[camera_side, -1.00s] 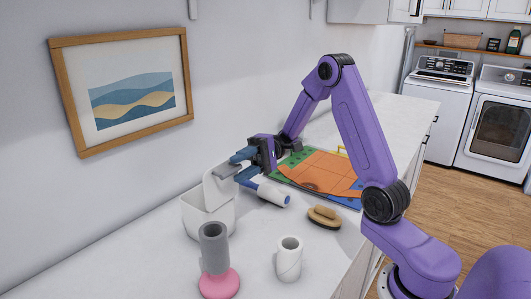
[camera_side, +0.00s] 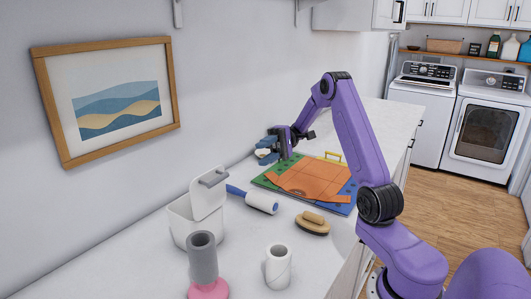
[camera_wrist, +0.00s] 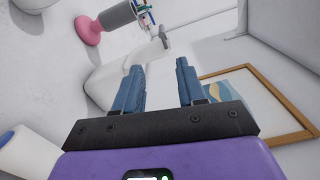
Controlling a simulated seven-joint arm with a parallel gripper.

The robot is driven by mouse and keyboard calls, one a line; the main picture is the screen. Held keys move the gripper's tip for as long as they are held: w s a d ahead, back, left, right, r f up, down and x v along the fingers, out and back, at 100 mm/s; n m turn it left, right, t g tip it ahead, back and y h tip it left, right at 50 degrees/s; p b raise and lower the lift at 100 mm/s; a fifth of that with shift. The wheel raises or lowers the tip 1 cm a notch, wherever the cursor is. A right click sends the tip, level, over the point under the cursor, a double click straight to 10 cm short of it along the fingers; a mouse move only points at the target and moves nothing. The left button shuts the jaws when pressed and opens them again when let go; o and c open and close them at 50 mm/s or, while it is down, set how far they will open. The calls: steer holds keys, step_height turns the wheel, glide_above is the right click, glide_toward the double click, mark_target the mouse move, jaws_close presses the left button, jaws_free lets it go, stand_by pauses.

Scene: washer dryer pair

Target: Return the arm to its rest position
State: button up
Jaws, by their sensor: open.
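My purple arm is bent over the white counter. My gripper (camera_side: 265,150) is open with nothing between its blue fingers. It is near the wall, above the back-left end of the green-and-blue board (camera_side: 345,207). In the wrist view my gripper (camera_wrist: 158,66) shows two separated blue fingers with a clear gap. The white bin (camera_side: 192,230) stands apart from the gripper, nearer the camera, with its grey-handled lid (camera_side: 207,200) raised. In the wrist view the bin (camera_wrist: 103,82) appears beyond the fingers.
Orange cloth (camera_side: 312,181) lies on the board. A blue-handled lint roller (camera_side: 262,203), a brush (camera_side: 312,225), a white roll (camera_side: 278,268) and a pink-based grey cylinder (camera_side: 203,258) are on the counter. A framed picture (camera_side: 110,100) hangs on the wall. Washer and dryer (camera_side: 488,132) stand behind.

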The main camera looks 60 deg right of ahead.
stand_by(0.3)
steer(key=s+a+n+g+h, duration=0.2)
steer(key=s+a+g+h, duration=0.25)
steer(key=a, duration=0.45)
steer(key=s+a+f+n+h, duration=0.1)
steer(key=s+a+h, duration=0.1)
steer(key=s+h, duration=0.1)
steer(key=s+a+f+n+g+h, duration=0.1)
steer(key=s+a+f+n+h, duration=0.1)
steer(key=s, duration=0.4)
steer(key=s+a+f+n+g+h, duration=0.1)
steer(key=s+a+n+h, duration=0.1)
steer(key=s+a+h, duration=0.2)
steer(key=shift+s+a+f+h, duration=0.15)
steer(key=shift+f+h, duration=0.05)
steer(key=shift+h, duration=0.35)
steer(key=s+f+n+t+h, duration=0.2)
steer(key=s+n+t+h, duration=0.1)
steer(key=s+n+t, duration=0.4)
steer(key=shift+s, duration=1)
